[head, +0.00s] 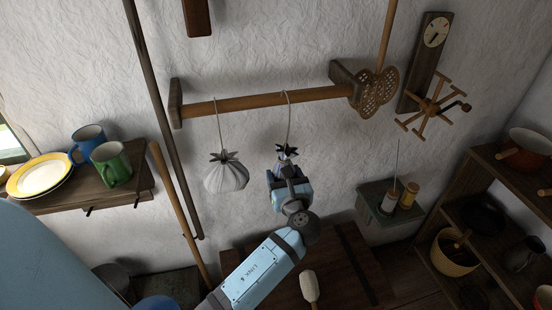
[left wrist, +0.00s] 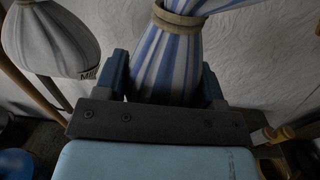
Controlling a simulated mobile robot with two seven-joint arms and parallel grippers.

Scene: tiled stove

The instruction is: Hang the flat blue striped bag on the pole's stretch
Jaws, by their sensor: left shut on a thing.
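The blue striped bag (head: 287,151) is mostly hidden behind my left gripper (head: 288,172) in the head view; its gathered top shows. In the left wrist view the bag (left wrist: 168,62) has blue and white stripes and a beige tie, and stands between the two fingers of my left gripper (left wrist: 165,84), which is shut on it. Its cord rises to the wooden pole (head: 245,101), and the cord's loop crosses the pole right of its middle. I cannot tell whether the loop bears the bag's weight. My right gripper is not in view.
A white bag (head: 226,176) hangs from the pole to the left. A dark slanted post (head: 165,120), a shelf with mugs (head: 112,164) and a small spool shelf (head: 390,206) stand around.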

